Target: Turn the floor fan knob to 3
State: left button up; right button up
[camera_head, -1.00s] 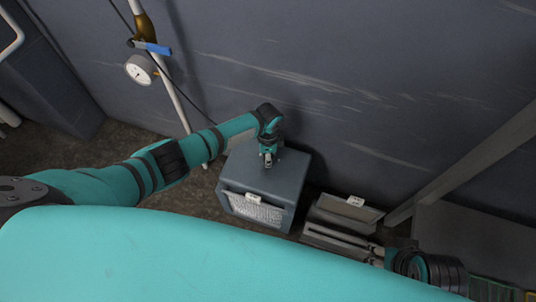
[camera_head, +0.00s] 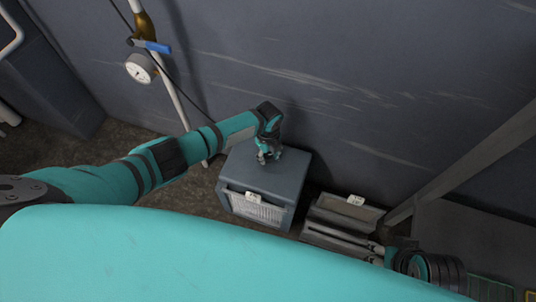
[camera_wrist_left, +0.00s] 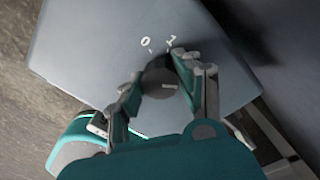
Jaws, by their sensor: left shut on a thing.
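The floor fan (camera_head: 265,182) is a grey box with a white grille on its front, standing by the wall. Its round grey knob (camera_wrist_left: 160,81) shows in the left wrist view on the top face, with a light mark on it. The printed digits 0 and 1 are visible beside it; other digits are hidden behind my fingers. My left gripper (camera_head: 266,157) is over the fan top, its fingers shut on the knob from both sides, as the left wrist view (camera_wrist_left: 157,84) shows.
A grey open bin (camera_head: 346,212) with a white label stands right of the fan. A pipe with a gauge (camera_head: 140,69) and a blue-handled valve (camera_head: 157,47) runs down the wall at left. A slanted beam (camera_head: 465,165) is at right.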

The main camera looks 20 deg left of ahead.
aim_at(268, 155)
pick_arm(q)
jog(key=shift+m, duration=1.3)
jog(key=o, duration=1.1)
jog(key=shift+o, duration=0.2)
jog(key=shift+r, duration=0.1)
notch_tip(268, 155, up, 12)
